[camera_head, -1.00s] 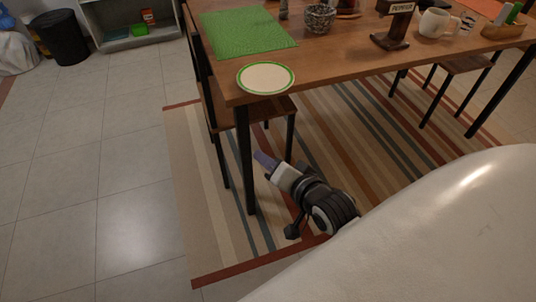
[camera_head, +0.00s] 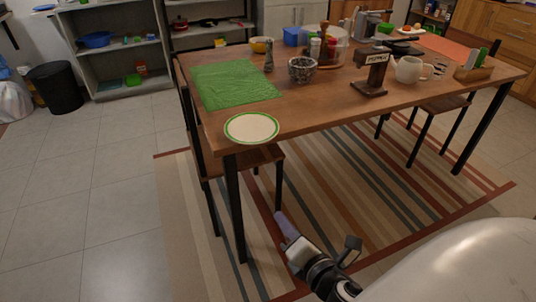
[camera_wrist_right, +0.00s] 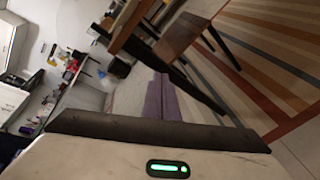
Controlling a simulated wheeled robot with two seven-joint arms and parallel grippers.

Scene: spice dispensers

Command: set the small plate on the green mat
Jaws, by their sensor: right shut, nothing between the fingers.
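The small plate (camera_head: 251,128), cream with a green rim, lies flat at the near left corner of the wooden table. The green mat (camera_head: 235,84) lies behind it on the left part of the table, apart from the plate and bare. My right gripper (camera_head: 281,219) is below table height, in front of the table and away from the plate. In the right wrist view its purple fingers (camera_wrist_right: 161,97) are together with nothing between them. My left gripper is in neither view.
The wooden table (camera_head: 330,108) also bears a patterned bowl (camera_head: 302,70), a dark wooden stand (camera_head: 373,73), a white teapot (camera_head: 410,70) and a wooden caddy (camera_head: 473,73). A chair (camera_head: 262,157) is tucked under the near left corner. Open floor (camera_head: 110,215) lies to the left.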

